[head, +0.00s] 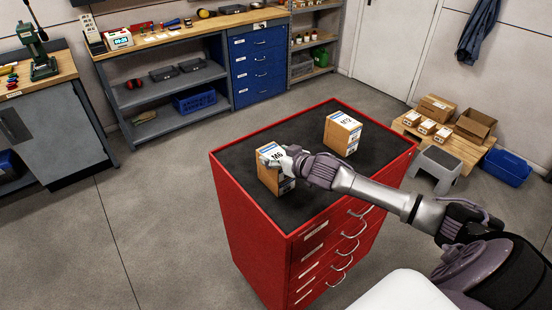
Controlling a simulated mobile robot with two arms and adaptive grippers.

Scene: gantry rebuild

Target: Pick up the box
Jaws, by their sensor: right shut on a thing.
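Two cardboard boxes with white and blue labels stand upright on the dark top of the red drawer cabinet (236,190). The nearer box, marked M6 (268,179), is at the left of the top. The other box (342,133) stands farther back and to the right, apart from it. My right gripper (281,164) reaches in from the right and is shut on the M6 box at its upper right side. The gripper hides part of that box. I cannot tell whether the box is lifted off the top. My left gripper is not in view.
A workbench with a blue drawer unit (260,65) runs along the back. A grey step stool (435,168), a wooden pallet with cartons (437,108) and a blue bin (505,168) stand at the right. The floor left of the cabinet is clear.

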